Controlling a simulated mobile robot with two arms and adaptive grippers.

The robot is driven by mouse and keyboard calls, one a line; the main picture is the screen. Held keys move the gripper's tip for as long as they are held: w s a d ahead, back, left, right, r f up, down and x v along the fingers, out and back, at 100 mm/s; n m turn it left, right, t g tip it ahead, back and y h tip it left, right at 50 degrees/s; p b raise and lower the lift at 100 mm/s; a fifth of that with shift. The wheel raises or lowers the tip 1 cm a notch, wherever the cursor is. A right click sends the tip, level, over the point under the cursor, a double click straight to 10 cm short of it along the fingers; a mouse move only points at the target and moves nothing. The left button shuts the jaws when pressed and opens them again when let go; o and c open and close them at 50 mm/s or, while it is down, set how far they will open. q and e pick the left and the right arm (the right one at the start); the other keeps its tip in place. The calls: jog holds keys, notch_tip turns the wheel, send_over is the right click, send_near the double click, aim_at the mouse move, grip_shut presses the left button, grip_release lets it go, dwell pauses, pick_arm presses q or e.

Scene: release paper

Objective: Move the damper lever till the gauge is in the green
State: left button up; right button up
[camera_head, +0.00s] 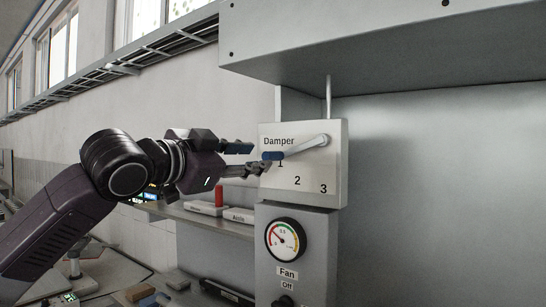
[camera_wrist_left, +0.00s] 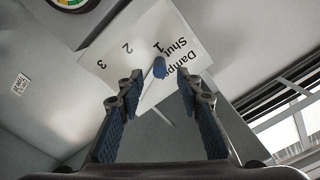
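The damper lever (camera_head: 305,146) is a light grey bar with a blue grip, on a pale panel (camera_head: 331,166) marked Damper, 1, 2, 3. It points left and slightly down from its pivot, its blue end just above the 1. My left gripper (camera_head: 258,158) is open at this end. In the left wrist view the blue end (camera_wrist_left: 160,67) shows between the fingertips (camera_wrist_left: 158,84), with clear gaps on both sides. The round gauge (camera_head: 285,240) below has a coloured rim, and its needle points up and left, apparently toward the red side. My right gripper is out of view.
A Fan knob (camera_head: 285,302) marked Off sits under the gauge. A metal hood (camera_head: 390,45) overhangs the panel. A shelf (camera_head: 205,217) with labelled boxes (camera_head: 239,215) and a red item (camera_head: 219,196) is behind and below my left gripper.

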aim_at(273, 156)
pick_arm(q)
jog(key=shift+w+d+r, duration=0.15)
jog(key=shift+w+d, duration=0.15)
jog(key=shift+w, duration=0.05)
jog(key=p+x, duration=0.3)
jog(key=x, duration=0.3)
jog(key=shift+w+d+p, duration=0.25)
jog(key=shift+w+p, duration=0.05)
jog(key=shift+f, duration=0.2)
jog(key=shift+c, duration=0.6)
jog(key=shift+r, duration=0.1)
grip_shut()
